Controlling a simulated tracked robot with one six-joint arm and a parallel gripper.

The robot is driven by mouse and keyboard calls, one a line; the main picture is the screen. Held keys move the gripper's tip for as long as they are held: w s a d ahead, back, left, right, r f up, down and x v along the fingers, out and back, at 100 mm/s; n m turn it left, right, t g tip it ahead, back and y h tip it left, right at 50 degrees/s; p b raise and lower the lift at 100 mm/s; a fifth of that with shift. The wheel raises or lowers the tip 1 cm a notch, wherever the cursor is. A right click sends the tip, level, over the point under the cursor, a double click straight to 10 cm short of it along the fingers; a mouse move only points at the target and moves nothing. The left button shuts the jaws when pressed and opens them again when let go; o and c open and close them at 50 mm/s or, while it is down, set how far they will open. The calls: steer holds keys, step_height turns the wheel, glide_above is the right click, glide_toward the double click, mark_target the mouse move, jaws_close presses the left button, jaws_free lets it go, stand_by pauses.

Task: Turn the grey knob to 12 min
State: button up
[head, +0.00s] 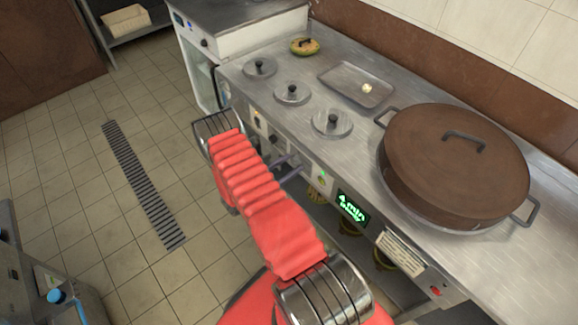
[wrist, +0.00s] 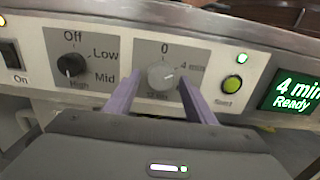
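The grey knob (wrist: 161,75) sits on a grey panel square in the wrist view, with a 0 above it and a "4 min" mark at its upper right. The lower marks are blurred or partly hidden. Its pointer is hard to make out. The green display (wrist: 296,92) reads "4 min Ready"; it also shows in the head view (head: 353,208). My gripper (wrist: 159,80) is open, its two purple fingers on the left and right of the knob. I cannot tell whether they touch it. In the head view my gripper (head: 290,166) is at the counter's front panel, and my red arm hides part of it.
A black knob (wrist: 71,65) marked Off, Low, Mid, High is left of the grey one. A green Start button (wrist: 232,84) is to its right. A large brown-lidded pot (head: 455,165) and small round lids (head: 332,122) stand on the steel counter.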

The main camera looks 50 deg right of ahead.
steer(key=c, duration=0.9)
steer(key=shift+a, duration=0.15)
steer(key=shift+d+m, duration=0.2)
steer(key=shift+m, duration=0.1)
